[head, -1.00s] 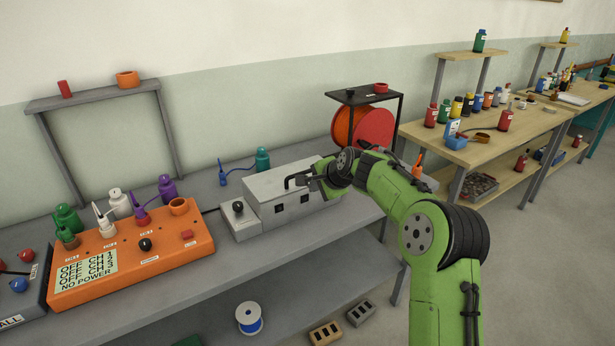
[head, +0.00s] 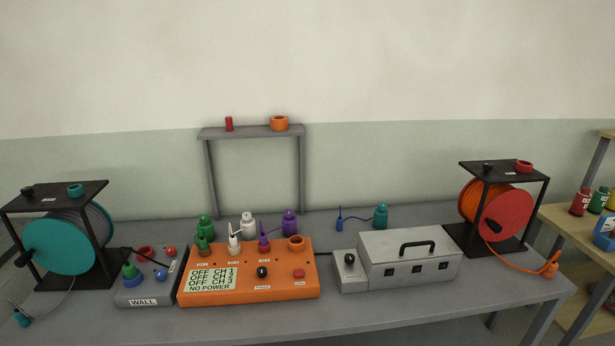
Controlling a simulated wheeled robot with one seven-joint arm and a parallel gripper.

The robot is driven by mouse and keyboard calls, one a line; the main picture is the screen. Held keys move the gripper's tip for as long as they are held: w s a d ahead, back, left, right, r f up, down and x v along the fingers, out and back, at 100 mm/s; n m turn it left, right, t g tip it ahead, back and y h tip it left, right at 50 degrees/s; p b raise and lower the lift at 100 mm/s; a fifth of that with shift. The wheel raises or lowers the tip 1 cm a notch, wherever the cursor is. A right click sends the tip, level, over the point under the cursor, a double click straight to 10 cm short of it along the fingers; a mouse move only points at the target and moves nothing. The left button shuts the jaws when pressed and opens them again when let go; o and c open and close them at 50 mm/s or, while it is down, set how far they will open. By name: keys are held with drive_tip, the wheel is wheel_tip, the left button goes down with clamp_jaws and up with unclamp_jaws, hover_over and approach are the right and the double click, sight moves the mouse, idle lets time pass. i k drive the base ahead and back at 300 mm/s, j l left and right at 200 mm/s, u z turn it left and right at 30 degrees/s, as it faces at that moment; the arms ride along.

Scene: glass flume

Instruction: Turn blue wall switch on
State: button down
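The grey wall box (head: 165,296) labelled "WALL" sits at the left of the bench. On its top are a small blue knob (head: 161,275), toward the front right, and a small red knob (head: 170,251) behind it. I cannot tell from here which way the blue knob is set. My gripper and arm are out of view.
An orange box (head: 250,291) stands right of the wall box; its display reads OFF for its channels and NO POWER. A grey case (head: 410,268), a teal reel (head: 58,248) and an orange-red reel (head: 506,217) also stand on the grey bench (head: 420,309).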

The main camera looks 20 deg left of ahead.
sight(160, 274)
drive_tip(key=u, duration=1.9)
drive_tip(key=i+l+u, duration=0.15)
drive_tip(key=i+u, duration=0.25)
drive_tip(key=i+l+u, duration=0.4)
drive_tip(key=i, duration=0.2)
drive_tip(key=i+l+u, duration=0.4)
drive_tip(key=i+j, duration=0.05)
